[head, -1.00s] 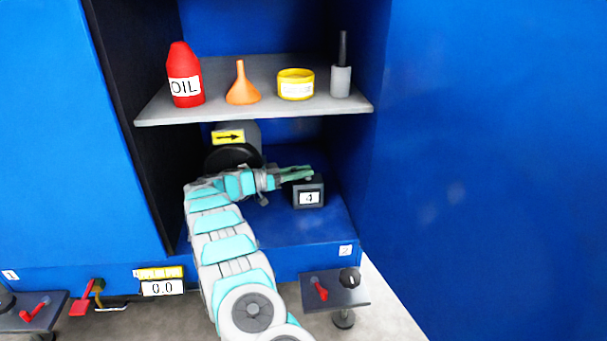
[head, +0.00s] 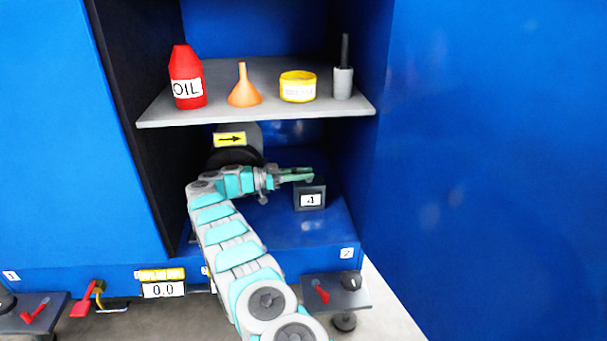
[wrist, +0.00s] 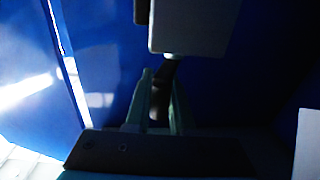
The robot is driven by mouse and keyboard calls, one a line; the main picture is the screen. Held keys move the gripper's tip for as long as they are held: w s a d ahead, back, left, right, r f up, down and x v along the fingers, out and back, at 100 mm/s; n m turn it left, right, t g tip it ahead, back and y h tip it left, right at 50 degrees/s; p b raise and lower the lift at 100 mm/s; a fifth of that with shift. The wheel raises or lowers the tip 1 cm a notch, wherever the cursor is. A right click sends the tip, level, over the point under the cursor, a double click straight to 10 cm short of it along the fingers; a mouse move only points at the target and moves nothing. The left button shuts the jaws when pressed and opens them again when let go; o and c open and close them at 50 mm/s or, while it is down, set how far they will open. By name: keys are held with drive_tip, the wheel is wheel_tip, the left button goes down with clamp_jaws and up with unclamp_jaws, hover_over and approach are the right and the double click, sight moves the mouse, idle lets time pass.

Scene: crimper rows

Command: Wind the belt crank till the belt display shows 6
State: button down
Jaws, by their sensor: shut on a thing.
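In the head view, a black wheel-like part (head: 232,155), apparently of the crank, shows behind my arm under a yellow plate with a right-pointing arrow (head: 229,139). My gripper (head: 306,175) reaches right beside it inside the cabinet. In the wrist view my gripper (wrist: 157,98) is shut on a dark rod (wrist: 161,78), seemingly the crank handle, below a pale block. The rest of the crank is hidden.
A grey shelf (head: 150,119) above my arm bears a red oil bottle (head: 187,78), an orange funnel (head: 243,88), a yellow tin (head: 297,87) and a grey tube (head: 343,80). Blue cabinet walls close in both sides. Another display (head: 163,289) below reads 0.0.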

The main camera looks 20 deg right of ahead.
drive_tip(key=shift+d+r, duration=0.1)
drive_tip(key=c, duration=0.8)
unclamp_jaws()
drive_tip(key=shift+o, duration=0.2)
wheel_tip(320, 180, up, 4)
drive_tip(key=shift+f+p, duration=0.25)
drive_tip(key=shift+p, duration=0.05)
drive_tip(key=shift+s+r, duration=0.1)
drive_tip(key=shift+s, duration=0.15)
drive_tip(key=s+a+r, duration=0.1)
drive_tip(key=s+a, duration=0.3)
drive_tip(key=s, duration=1.1)
drive_tip(key=shift+r, duration=0.1)
